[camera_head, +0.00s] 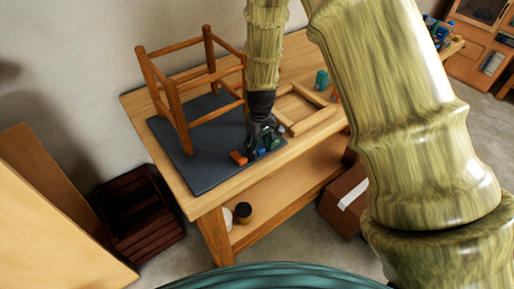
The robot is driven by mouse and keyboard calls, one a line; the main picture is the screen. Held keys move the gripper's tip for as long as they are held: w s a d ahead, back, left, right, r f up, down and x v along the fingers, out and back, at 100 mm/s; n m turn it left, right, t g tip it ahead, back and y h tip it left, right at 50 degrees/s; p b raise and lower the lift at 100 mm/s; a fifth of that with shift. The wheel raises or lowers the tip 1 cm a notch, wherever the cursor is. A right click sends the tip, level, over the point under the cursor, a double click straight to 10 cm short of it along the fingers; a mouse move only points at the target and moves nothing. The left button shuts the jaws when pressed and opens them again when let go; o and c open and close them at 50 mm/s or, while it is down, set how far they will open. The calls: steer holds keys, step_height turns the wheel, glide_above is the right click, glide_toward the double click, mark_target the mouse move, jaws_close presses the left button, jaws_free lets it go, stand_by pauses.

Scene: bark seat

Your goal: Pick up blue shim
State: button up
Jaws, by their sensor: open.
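My gripper (257,148) points down over the right end of the dark mat, with its fingers open. A small blue piece (262,152), which looks like the blue shim, lies at the fingertips. It is partly hidden, and I cannot tell whether it is between the fingers or beside them, or whether they touch it. An orange piece (238,158) lies just left of the fingers. Small green and dark blue pieces (275,141) lie close on the right.
An upturned wooden stool frame (172,104) stands on the dark mat (207,169), left of my gripper. A wooden tray (292,127) lies to the right on the workbench (187,198). A teal object (321,79) stands beyond it. The front left of the mat is clear.

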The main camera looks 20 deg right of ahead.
steer(key=c, duration=0.8)
steer(key=shift+c, duration=0.2)
